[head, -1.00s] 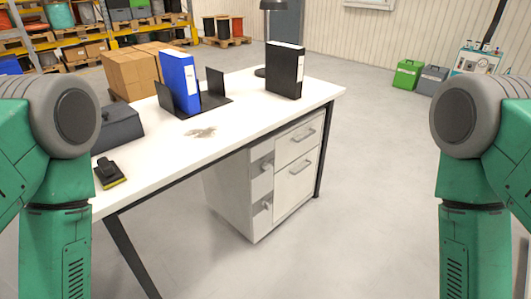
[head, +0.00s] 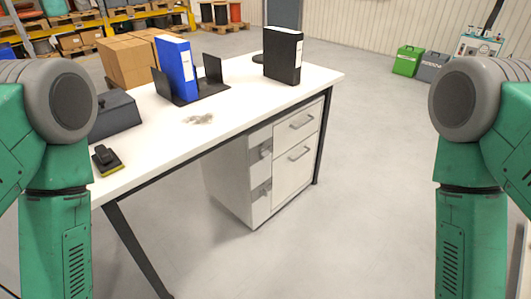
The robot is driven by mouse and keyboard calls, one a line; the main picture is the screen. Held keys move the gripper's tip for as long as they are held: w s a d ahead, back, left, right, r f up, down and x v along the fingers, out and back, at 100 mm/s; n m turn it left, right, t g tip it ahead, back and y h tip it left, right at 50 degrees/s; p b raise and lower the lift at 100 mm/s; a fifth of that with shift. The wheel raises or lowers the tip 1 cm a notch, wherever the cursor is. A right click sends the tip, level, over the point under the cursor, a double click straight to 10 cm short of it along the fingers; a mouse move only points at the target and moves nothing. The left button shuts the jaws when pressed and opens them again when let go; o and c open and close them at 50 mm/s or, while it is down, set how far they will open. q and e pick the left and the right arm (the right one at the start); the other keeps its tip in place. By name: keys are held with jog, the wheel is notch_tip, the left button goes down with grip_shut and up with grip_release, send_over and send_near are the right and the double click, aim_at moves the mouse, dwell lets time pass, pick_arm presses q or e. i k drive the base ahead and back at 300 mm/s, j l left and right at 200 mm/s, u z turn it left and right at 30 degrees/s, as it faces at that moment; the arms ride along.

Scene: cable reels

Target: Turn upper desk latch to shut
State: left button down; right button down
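A white desk (head: 240,110) stands ahead, with a pale drawer cabinet (head: 228,178) under its top. The upper drawer (head: 297,122) and the lower drawer (head: 293,170) each have a bar handle and look closed. Left of the drawers is a narrow panel with two small latches, the upper latch (head: 266,150) and the lower latch (head: 265,188). They are too small to tell how each is turned. My green arms show at the left and right edges, both apart from the desk. Neither gripper is in the picture.
On the desk are a blue binder (head: 177,68) in a dark holder, a black binder (head: 283,55), a dark box (head: 112,114), a black-and-yellow tool (head: 106,160) and a grey stain. The floor (head: 370,190) right of the desk is clear.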

aim_at(263, 153)
jog(key=i+l+u, duration=0.25)
jog(key=u, duration=0.2)
jog(key=i+l+u, duration=0.3)
jog(key=u, duration=0.15)
jog(key=i+l+u, duration=0.15)
jog(key=l+u, duration=0.3)
